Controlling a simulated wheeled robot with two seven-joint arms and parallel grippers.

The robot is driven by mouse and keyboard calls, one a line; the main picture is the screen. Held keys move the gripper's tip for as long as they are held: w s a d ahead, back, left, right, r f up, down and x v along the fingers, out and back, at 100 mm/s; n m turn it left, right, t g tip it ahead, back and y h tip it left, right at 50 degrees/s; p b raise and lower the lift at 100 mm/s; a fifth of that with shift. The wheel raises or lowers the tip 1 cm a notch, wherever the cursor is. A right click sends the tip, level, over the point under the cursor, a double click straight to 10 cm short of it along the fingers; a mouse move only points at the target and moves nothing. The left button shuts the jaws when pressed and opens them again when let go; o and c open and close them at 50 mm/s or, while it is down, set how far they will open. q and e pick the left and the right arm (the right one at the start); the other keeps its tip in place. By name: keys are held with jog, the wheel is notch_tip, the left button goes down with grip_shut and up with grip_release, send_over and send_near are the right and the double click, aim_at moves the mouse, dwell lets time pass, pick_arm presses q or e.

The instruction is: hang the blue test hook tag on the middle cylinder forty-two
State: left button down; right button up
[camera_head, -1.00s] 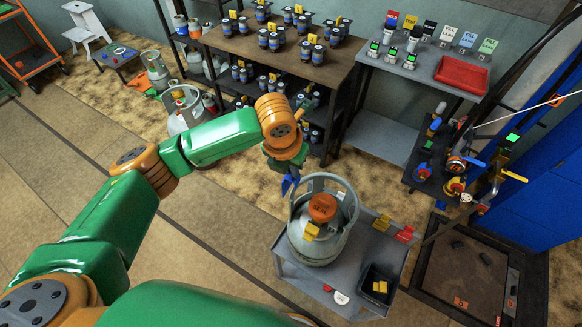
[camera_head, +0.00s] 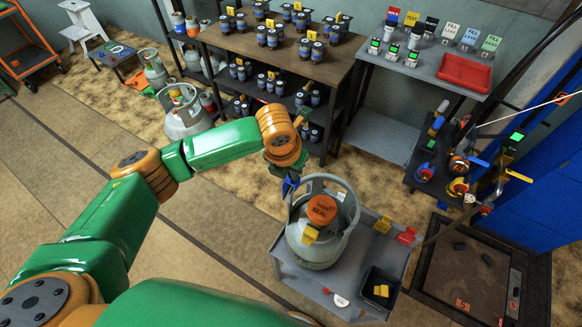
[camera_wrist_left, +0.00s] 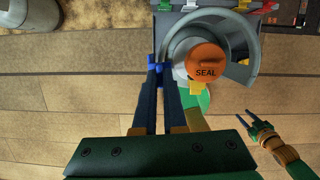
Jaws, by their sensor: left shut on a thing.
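A grey gas cylinder (camera_head: 315,250) with an orange SEAL cap (camera_head: 322,208) and a yellow tag (camera_head: 309,234) stands upright on a grey trolley (camera_head: 375,236). No number is readable on it. It also shows in the left wrist view (camera_wrist_left: 238,70). My left gripper (camera_head: 288,184) is at the left of the cylinder's collar. Its fingers are shut on a small blue piece, the blue tag (camera_wrist_left: 155,67), whose shape is mostly hidden. I cannot tell whether the tag touches the collar. My right gripper (camera_wrist_left: 248,122) is open and empty, apart from the cylinder.
The trolley also carries a black bin (camera_head: 379,287), a red tag (camera_head: 406,236) and a white tag (camera_head: 340,299). Other cylinders (camera_head: 184,112) stand on the floor at left. A shelf (camera_head: 345,68) and a bench with a red tray (camera_head: 465,72) stand behind. The floor left of the trolley is clear.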

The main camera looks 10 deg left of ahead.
pick_arm(q)
jog(key=shift+s+f, duration=0.1)
jog(key=shift+f, duration=0.05)
dwell(0.4)
jog(key=shift+p, duration=0.45)
jog(key=shift+p, duration=0.35)
dwell(0.6)
jog(key=shift+p, duration=0.35)
jog(key=shift+f+b, duration=1.2)
jog(key=shift+f, duration=0.85)
